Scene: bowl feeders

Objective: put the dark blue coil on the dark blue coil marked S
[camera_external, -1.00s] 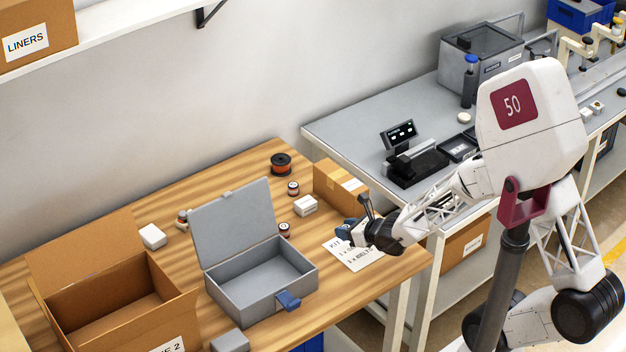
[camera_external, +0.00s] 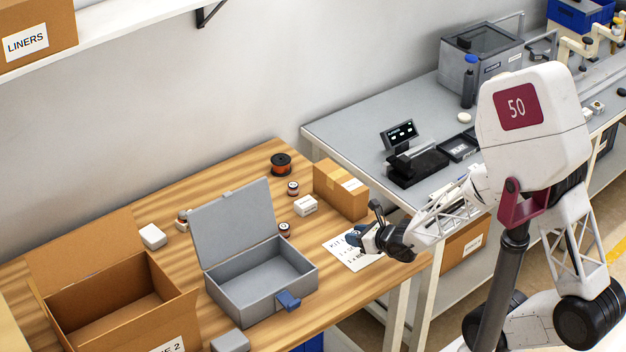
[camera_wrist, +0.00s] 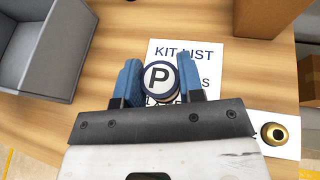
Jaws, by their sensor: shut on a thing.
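My gripper (camera_wrist: 159,82) has blue fingers shut on a round coil (camera_wrist: 159,77). Its white top is marked P and its rim looks dark. The coil is above the printed kit list (camera_wrist: 225,55). In the external view my gripper (camera_external: 360,237) is over the right part of the table, and the held coil is hidden there. Small coils stand on the table: one (camera_external: 293,188) behind the white box, one (camera_external: 285,229) by the open case's right side, and one (camera_external: 183,214) behind its lid. Their letters and exact colours are too small to tell, so I cannot pick out S.
An open grey case (camera_external: 247,305) with raised lid and an open carton (camera_external: 178,312) take up the left front. A closed carton (camera_external: 341,190), a white box (camera_external: 305,205) and an orange-black spool (camera_external: 281,164) stand behind. A brass-coloured round thing (camera_wrist: 274,134) is at right.

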